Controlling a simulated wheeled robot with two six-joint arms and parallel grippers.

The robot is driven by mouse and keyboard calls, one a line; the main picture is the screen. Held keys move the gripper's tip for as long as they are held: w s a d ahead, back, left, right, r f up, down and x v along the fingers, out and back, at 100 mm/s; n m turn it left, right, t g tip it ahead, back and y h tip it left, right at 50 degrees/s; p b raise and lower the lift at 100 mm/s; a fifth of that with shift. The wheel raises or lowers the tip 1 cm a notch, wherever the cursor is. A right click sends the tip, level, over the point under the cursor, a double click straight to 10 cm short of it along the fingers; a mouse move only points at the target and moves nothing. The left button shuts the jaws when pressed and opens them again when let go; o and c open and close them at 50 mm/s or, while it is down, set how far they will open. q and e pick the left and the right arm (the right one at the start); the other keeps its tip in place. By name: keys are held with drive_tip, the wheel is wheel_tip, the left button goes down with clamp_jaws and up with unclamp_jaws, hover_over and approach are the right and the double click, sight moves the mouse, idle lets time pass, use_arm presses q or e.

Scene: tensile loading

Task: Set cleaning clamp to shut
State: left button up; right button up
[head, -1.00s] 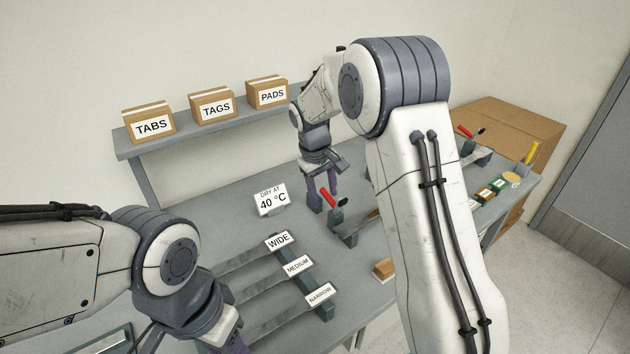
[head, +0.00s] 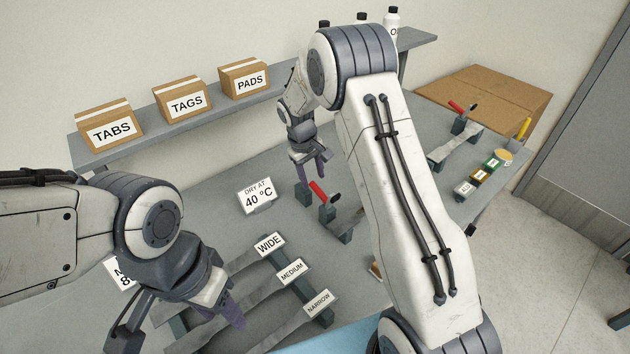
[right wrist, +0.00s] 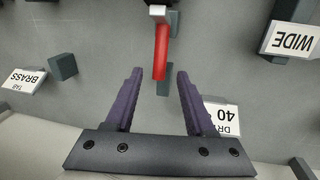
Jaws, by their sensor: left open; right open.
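A clamp with a red handle (head: 318,192) and a black-tipped part stands on the bench near the middle of the head view. Its handle slants up and to the left. I cannot read a label naming it. My right gripper (head: 311,162) is open just above and behind this handle. In the right wrist view the red handle (right wrist: 161,52) points toward the gap between the open fingers (right wrist: 160,73); nothing is gripped. A second red-handled clamp (head: 457,107) stands at the far right. My left gripper (head: 232,312) is low at the left, its fingers partly hidden.
Metal strips lie by the WIDE (head: 269,244), MEDIUM (head: 291,271) and NARROW (head: 318,303) labels. Boxes stand on the shelf (head: 150,128). My right arm hides part of the bench.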

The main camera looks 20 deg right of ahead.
sight(315, 186)
drive_tip(key=shift+d+f+p, duration=0.2)
drive_tip(key=shift+f, duration=0.8)
drive_tip(key=shift+d+f+p, duration=0.2)
drive_tip(key=shift+f, duration=0.8)
clamp_jaws()
